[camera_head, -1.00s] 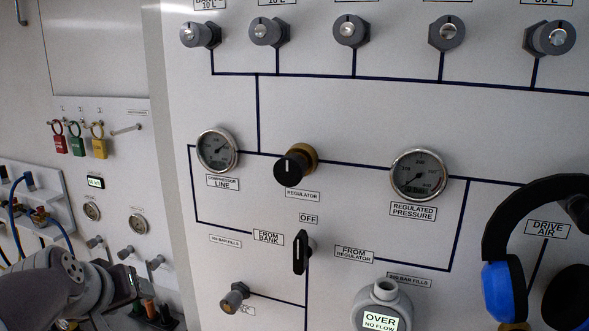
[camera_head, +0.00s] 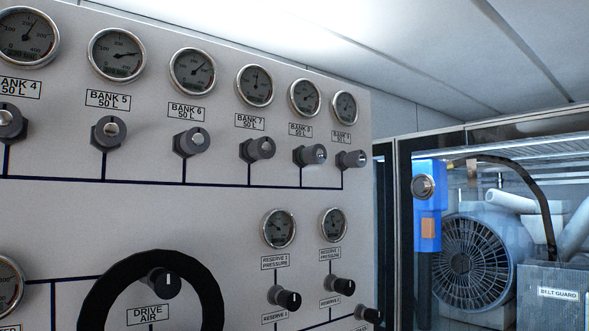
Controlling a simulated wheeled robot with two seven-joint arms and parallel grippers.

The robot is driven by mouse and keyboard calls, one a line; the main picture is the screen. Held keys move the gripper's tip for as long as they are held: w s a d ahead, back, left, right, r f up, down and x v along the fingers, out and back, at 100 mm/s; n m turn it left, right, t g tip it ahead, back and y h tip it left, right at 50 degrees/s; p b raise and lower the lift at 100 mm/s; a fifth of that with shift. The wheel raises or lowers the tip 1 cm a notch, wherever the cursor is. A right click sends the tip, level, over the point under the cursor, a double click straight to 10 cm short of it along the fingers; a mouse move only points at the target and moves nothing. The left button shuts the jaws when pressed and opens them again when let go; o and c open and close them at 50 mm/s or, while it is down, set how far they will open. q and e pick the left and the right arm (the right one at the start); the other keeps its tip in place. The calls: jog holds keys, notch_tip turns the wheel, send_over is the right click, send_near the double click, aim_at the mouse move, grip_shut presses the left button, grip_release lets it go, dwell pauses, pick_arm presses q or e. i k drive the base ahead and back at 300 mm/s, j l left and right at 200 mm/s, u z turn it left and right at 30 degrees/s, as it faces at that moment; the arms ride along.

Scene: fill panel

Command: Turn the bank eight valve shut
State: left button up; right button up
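The bank eight valve (camera_head: 312,155) is a small grey knob on the panel. It sits below a label that reads as bank 8 and a round gauge (camera_head: 305,98). The bank 7 valve (camera_head: 260,149) is to its left. Another like valve (camera_head: 352,159) is close on its right, near the panel's right edge. The knob's mark is too small to read its setting. Neither of my grippers is in view, and nothing touches the valve.
Reserve knobs (camera_head: 288,300) and gauges (camera_head: 279,228) are below the valve row. Right of the panel, a framed bay holds a compressor fan (camera_head: 470,262) and a blue unit (camera_head: 428,205).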

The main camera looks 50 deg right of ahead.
aim_at(317, 153)
jog(key=z, duration=2)
